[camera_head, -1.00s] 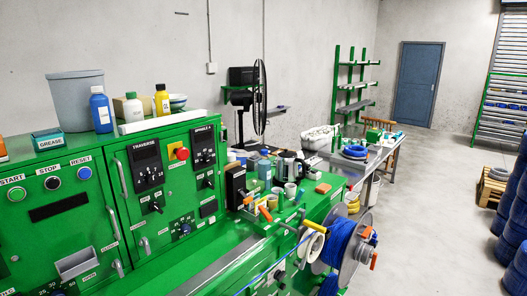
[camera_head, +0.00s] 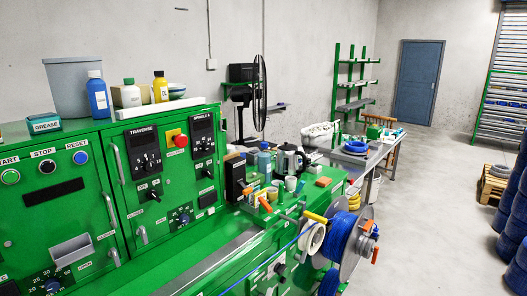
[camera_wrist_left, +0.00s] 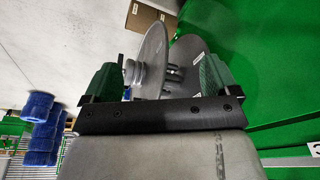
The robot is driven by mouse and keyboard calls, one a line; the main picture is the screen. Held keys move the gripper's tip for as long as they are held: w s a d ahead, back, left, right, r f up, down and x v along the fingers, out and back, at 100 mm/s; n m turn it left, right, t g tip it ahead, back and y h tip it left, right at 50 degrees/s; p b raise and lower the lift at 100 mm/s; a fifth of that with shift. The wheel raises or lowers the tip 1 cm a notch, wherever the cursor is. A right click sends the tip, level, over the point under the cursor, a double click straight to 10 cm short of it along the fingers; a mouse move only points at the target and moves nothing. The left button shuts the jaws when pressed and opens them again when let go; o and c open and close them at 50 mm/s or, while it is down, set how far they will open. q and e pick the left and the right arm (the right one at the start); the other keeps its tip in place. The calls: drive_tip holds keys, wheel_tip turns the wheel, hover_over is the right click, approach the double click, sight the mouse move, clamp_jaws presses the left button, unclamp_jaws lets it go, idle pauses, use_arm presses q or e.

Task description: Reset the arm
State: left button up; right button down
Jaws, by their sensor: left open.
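My left gripper (camera_wrist_left: 157,70) shows in the left wrist view, with its two dark green fingers spread apart and nothing held between them. A grey metal reel (camera_wrist_left: 150,62) with round flanges shows beyond the fingers; I cannot tell whether they touch it. In the head view neither of my arms shows. A blue cable (camera_head: 262,268) runs taut across the front of the green machine (camera_head: 105,222) towards a white guide roller (camera_head: 311,239). Beside the roller is a grey-flanged reel (camera_head: 362,232) wound with blue cable.
The machine top holds a grey bucket (camera_head: 69,83), a blue bottle (camera_head: 97,94) and a yellow bottle (camera_head: 160,88). Bottles and a kettle (camera_head: 290,158) crowd the lower bench. Blue coils (camera_head: 512,230) are stacked at right. The floor (camera_head: 435,225) between is clear.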

use_arm(q)
drive_tip(key=s+f+g+b, duration=0.1)
drive_tip(key=s+f+b, duration=0.15)
drive_tip(key=f, duration=0.85)
drive_tip(key=s+f+b, duration=0.2)
drive_tip(key=s+f, duration=0.2)
drive_tip(key=f, duration=0.6)
drive_tip(key=s+a+f+b, duration=0.3)
drive_tip(key=s+f+b, duration=0.1)
drive_tip(key=s+f, duration=0.8)
drive_tip(key=shift+f+g, duration=0.4)
drive_tip(key=shift+f, duration=0.3)
drive_tip(key=shift+a, duration=0.1)
